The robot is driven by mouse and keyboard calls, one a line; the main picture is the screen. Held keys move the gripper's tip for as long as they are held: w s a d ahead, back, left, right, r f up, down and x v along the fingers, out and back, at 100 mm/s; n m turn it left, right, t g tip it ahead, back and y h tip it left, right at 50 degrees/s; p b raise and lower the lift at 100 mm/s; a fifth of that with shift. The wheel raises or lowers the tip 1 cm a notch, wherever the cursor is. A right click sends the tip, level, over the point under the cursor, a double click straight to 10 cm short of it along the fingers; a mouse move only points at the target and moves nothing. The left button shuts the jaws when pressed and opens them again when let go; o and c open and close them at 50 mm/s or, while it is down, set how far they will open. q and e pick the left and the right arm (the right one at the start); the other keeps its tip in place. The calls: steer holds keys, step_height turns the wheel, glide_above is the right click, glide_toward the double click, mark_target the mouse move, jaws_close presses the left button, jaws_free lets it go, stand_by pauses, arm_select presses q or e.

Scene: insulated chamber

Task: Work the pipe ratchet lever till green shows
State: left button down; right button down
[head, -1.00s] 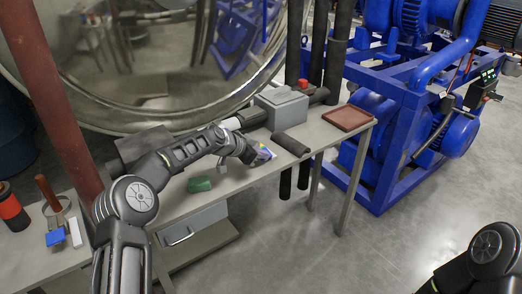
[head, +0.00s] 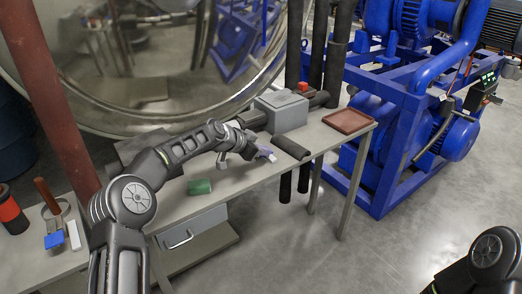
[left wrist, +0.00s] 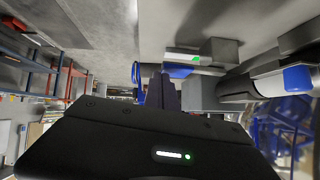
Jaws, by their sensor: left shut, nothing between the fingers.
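My left gripper (head: 262,152) is shut and empty above the bench, near the dark pipe end and grey box. Its narrow dark fingers (left wrist: 163,92) point away in the left wrist view. Just beyond them is a silvery bar with a green spot (left wrist: 196,60) and a blue part (left wrist: 181,71) under it. A dark pipe with a blue band (left wrist: 298,79) lies to the right. I cannot tell for certain which part is the ratchet lever, or whether the fingers touch the bar. In the head view my left arm hides part of the pipe. My right gripper is out of view.
On the bench are a grey box (head: 282,112), a black cylinder (head: 291,147), a reddish tray (head: 348,121) and a green cylinder (head: 200,187). A rusty-red post (head: 55,100) stands at left. A blue machine frame (head: 395,130) stands at right, with open floor in front.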

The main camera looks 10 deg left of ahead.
arm_select(q)
steer(key=shift+r, duration=0.15)
step_height(320, 180, up, 7)
steer(key=p, duration=0.2)
steer(key=shift+s+d, duration=0.25)
stand_by(0.3)
